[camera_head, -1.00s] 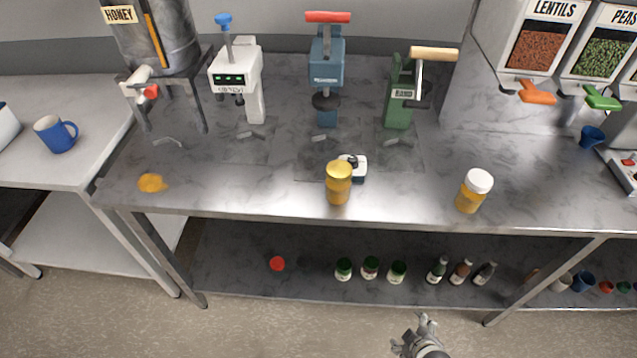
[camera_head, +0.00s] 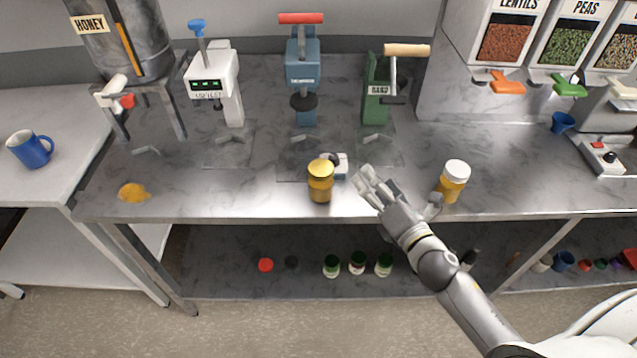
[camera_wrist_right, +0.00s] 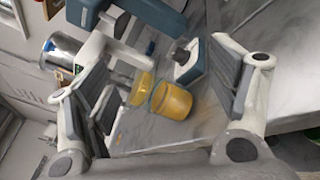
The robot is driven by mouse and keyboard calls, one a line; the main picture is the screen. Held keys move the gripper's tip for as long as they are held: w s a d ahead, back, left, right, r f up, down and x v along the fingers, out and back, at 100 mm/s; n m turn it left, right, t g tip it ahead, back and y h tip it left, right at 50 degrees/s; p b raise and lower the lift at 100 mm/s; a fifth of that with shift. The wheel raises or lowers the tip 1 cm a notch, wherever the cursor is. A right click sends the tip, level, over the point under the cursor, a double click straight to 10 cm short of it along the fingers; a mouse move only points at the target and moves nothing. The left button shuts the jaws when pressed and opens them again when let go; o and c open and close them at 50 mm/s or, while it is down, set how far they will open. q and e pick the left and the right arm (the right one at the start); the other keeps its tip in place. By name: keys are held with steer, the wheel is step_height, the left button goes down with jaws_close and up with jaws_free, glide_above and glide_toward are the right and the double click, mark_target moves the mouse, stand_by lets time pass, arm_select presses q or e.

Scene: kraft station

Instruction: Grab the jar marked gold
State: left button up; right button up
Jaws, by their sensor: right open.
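A jar with a gold lid and amber contents (camera_head: 320,182) stands upright on the steel worktop, left of my right gripper (camera_head: 380,190). No readable marking shows on it. A similar jar with a white lid (camera_head: 453,181) stands to the right, close beside my right gripper. My right gripper is open and empty, over the front of the worktop between the two jars. In the right wrist view the gold-lidded jar (camera_wrist_right: 171,101) lies ahead between the spread fingers, apart from them. My left gripper is not in view.
A small white and black device (camera_head: 341,165) sits just behind the gold-lidded jar. A blue press (camera_head: 302,75) and a green hand press (camera_head: 376,90) stand farther back. An amber puddle (camera_head: 133,192) lies at left. Bottles and lids are on the lower shelf.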

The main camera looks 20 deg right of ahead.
mark_target(331, 177)
steer(key=a+n+y, duration=0.1)
steer(key=n+y, duration=0.1)
steer(key=n, duration=0.3)
steer(key=a+n+g+y, duration=0.1)
steer(key=a+n+y, duration=0.1)
steer(key=n, duration=0.3)
steer(key=a+f+n+g+y, duration=0.1)
steer(key=n+y, duration=0.2)
steer(key=n, duration=0.1)
steer(key=shift+w+a+n+y, duration=0.2)
steer(key=shift+a+n+y, duration=0.1)
steer(key=shift+n, duration=0.1)
steer(key=p+x, duration=0.2)
steer(key=x, duration=0.3)
steer(key=shift+f, duration=0.1)
steer(key=shift+w+a+p, duration=0.15)
steer(key=shift+w+p, duration=0.25)
steer(key=shift+w, duration=0.05)
steer(key=p+x, duration=0.1)
steer(key=x, duration=0.2)
steer(key=shift+w+f, duration=0.1)
steer(key=shift+f, duration=0.1)
steer(key=shift+w+a+f+p, duration=0.2)
steer(key=shift+w+a+p, duration=0.15)
steer(key=shift+w, duration=0.15)
steer(key=shift+s+d, duration=0.1)
steer(key=shift+c, duration=0.4)
